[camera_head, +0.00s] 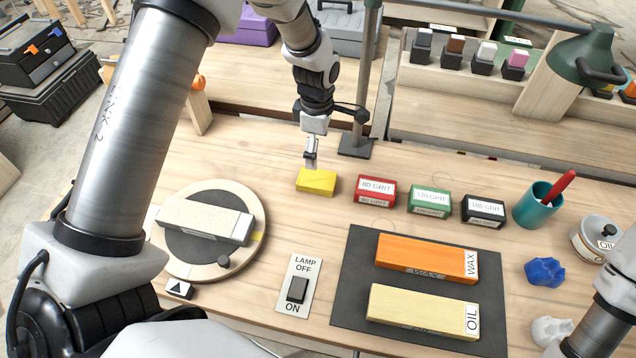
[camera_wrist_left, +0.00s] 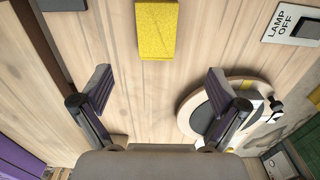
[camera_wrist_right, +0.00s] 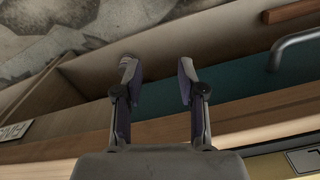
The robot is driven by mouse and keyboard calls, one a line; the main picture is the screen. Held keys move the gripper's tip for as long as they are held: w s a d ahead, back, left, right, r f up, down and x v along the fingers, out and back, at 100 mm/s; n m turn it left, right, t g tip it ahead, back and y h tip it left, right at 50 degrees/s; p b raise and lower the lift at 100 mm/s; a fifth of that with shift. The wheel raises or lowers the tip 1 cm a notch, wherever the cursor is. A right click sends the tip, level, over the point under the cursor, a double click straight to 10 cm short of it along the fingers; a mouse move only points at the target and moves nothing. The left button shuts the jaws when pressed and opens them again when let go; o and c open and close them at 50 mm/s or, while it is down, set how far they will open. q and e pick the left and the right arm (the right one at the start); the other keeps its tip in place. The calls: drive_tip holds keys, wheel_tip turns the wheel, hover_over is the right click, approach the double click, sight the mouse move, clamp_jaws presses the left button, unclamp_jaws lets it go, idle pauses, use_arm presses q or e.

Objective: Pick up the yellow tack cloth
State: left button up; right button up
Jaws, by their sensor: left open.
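The yellow tack cloth (camera_head: 317,181) is a folded yellow block lying on the wooden bench, left of the red grit block. It also shows at the top middle of the left wrist view (camera_wrist_left: 157,28). My left gripper (camera_head: 311,160) is just behind and above the cloth in the head view. In the left wrist view my left gripper (camera_wrist_left: 160,88) has its fingers wide apart with nothing between them, and the cloth lies beyond the fingertips. My right gripper (camera_wrist_right: 157,68) is open and empty in the right wrist view; its fingers are outside the head view.
Red (camera_head: 376,190), green (camera_head: 430,199) and black (camera_head: 483,210) grit blocks stand right of the cloth. A lamp post (camera_head: 362,100) rises close behind it. A round turntable (camera_head: 180,258) stands at left, a dark mat (camera_head: 352,300) in front. Bench between is clear.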

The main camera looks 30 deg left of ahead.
sight(317, 179)
use_arm(q)
wheel_tip(317, 179, down, 3)
drive_tip(key=shift+a+f+b, duration=0.1)
drive_tip(key=shift+f+b, duration=0.05)
drive_tip(key=shift+b, duration=0.8)
drive_tip(key=f+p, duration=0.1)
drive_tip(key=f, duration=0.3)
drive_tip(key=f+p, duration=0.1)
drive_tip(key=f, duration=0.2)
drive_tip(key=shift+w+f, duration=0.2)
drive_tip(key=shift+f, duration=0.15)
drive_tip(key=shift+w+f, duration=0.1)
drive_tip(key=c, duration=1.2)
use_arm(e)
drive_tip(key=shift+w+a+f, duration=0.1)
drive_tip(key=shift+f, duration=0.4)
